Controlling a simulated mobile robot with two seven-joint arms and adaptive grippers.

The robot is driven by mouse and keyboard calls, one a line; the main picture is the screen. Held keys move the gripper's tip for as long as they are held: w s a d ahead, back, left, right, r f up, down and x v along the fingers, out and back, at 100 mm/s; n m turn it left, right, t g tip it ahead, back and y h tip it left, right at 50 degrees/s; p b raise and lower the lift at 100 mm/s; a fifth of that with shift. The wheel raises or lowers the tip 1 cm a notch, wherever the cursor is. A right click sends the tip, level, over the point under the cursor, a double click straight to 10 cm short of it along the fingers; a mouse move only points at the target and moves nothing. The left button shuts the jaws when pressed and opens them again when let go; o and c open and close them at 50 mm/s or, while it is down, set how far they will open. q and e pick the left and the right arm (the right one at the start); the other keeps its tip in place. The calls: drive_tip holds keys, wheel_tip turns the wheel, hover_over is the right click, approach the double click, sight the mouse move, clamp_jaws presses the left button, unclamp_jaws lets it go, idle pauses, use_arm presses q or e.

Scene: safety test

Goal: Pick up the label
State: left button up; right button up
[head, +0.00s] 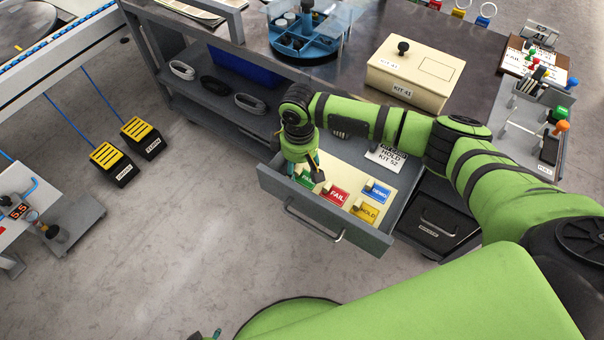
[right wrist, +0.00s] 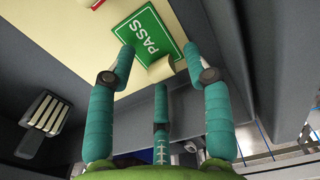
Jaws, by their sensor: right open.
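The open drawer (head: 378,236) holds several labels with tan tabs on a cream bottom. The green PASS label (head: 305,179) is at its left, partly hidden by my gripper. It shows fully printed in the right wrist view (right wrist: 142,32), with a curled tan tab (right wrist: 157,70). Beside it lie the red FAIL label (head: 334,194), blue DEMO label (head: 377,193) and yellow HOLD label (head: 366,211). My right gripper (head: 314,179) points down over the PASS label. Its fingers (right wrist: 160,62) are spread around the tab, empty. Only a small tip of my left gripper (head: 215,334) shows at the bottom edge.
A cream KIT 41 box (head: 415,72) and a blue round tray (head: 298,47) stand on the bench above. A HOLD KIT 52 card (head: 386,157) lies at the drawer's back. Cable coils (head: 250,103) rest on the left shelf. The floor before the drawer is clear.

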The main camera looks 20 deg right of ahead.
sight(299, 169)
drive_tip(key=shift+f, duration=0.45)
drive_tip(key=c, duration=0.9)
use_arm(q)
drive_tip(key=shift+w, duration=0.2)
use_arm(e)
drive_tip(key=shift+r, duration=0.2)
wheel_tip(299, 169, up, 6)
drive_tip(key=shift+w+f+p, duration=0.1)
drive_tip(key=shift+p, duration=0.45)
wheel_tip(299, 169, up, 4)
drive_tip(key=shift+f, duration=0.25)
use_arm(q)
drive_tip(key=shift+g, duration=0.5)
drive_tip(key=s, duration=0.4)
drive_tip(key=shift+s+a, duration=0.15)
drive_tip(key=shift+s, duration=0.25)
use_arm(e)
drive_tip(key=shift+r, duration=0.25)
use_arm(q)
drive_tip(key=shift+w+r, duration=0.1)
